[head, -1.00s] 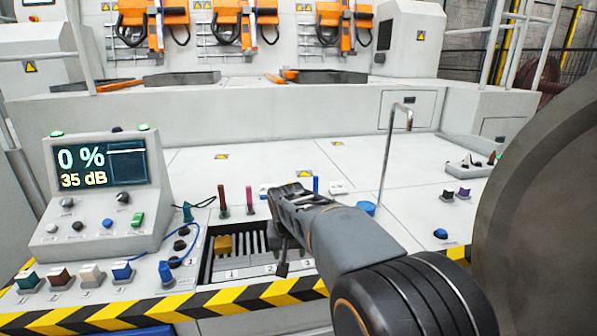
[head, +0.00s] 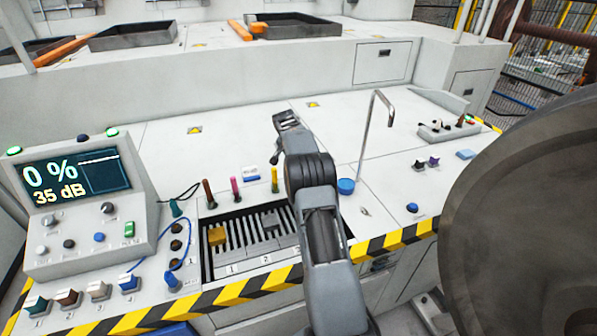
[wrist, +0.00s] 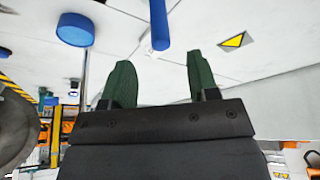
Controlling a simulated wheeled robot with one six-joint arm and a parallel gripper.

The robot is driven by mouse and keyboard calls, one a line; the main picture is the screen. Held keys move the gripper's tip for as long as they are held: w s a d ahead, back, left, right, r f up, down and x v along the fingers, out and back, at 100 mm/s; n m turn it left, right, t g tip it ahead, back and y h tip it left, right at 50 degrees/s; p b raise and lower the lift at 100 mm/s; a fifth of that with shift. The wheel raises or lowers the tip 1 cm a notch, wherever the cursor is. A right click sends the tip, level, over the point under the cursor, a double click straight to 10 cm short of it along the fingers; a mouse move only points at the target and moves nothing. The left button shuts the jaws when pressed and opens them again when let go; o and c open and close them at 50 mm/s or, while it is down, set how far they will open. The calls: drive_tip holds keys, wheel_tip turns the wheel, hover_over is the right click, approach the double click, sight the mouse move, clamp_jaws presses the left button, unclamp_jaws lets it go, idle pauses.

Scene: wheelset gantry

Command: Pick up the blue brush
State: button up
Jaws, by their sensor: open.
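The blue brush shows in the wrist view as a blue rod (wrist: 160,24) reaching in from the top edge. Its end lies just beyond the gap between my fingertips, apart from both fingers. In the head view I cannot see it; my arm seems to cover its place in the row. My gripper (wrist: 160,60) has two green fingers spread apart with nothing between them. In the head view my gripper (head: 284,120) is over the white deck, behind the row of upright handles.
A brown handle (head: 208,193), a pink handle (head: 235,188) and a yellow handle (head: 274,180) stand behind the slotted tray (head: 207,262). A bent metal pipe (head: 366,135) and a blue round knob (head: 346,186) stand right of my arm. A large dark wheel (head: 520,220) fills the right side.

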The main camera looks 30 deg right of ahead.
drive_tip(key=shift+p+x, duration=0.9)
drive_tip(key=shift+x, duration=3.45)
drive_tip(key=shift+c, duration=0.3)
clamp_jaws()
